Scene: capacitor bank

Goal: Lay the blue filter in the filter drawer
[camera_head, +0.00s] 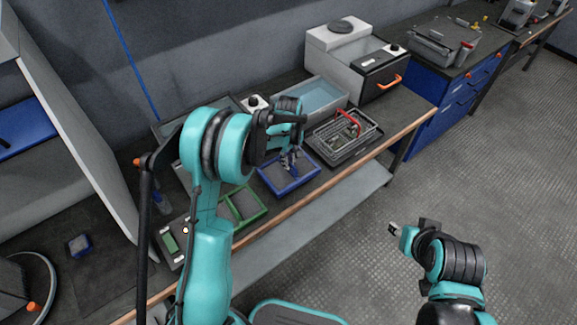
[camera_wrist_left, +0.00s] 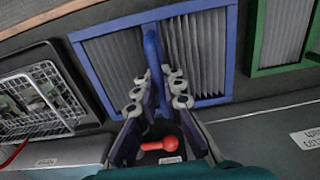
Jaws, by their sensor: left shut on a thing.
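The blue filter (camera_head: 289,186) is at the middle of the bench, a blue frame around grey pleats. It also shows in the left wrist view (camera_wrist_left: 205,65) with a raised blue bar across its middle. My left gripper (camera_head: 291,158) is over it, shut on that bar, and its fingers (camera_wrist_left: 160,88) hide the bar's lower end. I cannot tell whether the filter touches the bench. My right gripper (camera_head: 394,228) is over the floor, away from the bench; its jaws are too small to read. I cannot tell which unit is the filter drawer.
A green-framed filter (camera_head: 243,206) lies left of the blue one, a wire basket (camera_head: 340,136) with a red handle to its right. Behind are an open pale bin (camera_head: 318,97) and a cabinet with an orange handle (camera_head: 389,83). A red knob (camera_wrist_left: 170,143) shows beneath my left fingers.

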